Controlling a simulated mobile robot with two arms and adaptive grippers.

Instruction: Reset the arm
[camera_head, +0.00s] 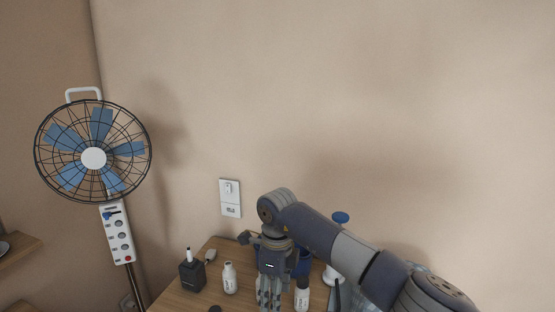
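My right arm (350,252) comes in from the lower right and bends down at the wrist. My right gripper (270,297) points down over the wooden table (185,300), among the bottles. Its fingers look close together, but the picture cuts them off near the bottom edge, so I cannot tell whether they are open or shut. I see nothing clearly held. My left gripper is not in view.
A small white bottle (230,278) and a black bottle (192,274) stand left of the gripper. Another white bottle (302,298) is close at its right, with a blue item (302,264) behind. A fan (93,157) stands left.

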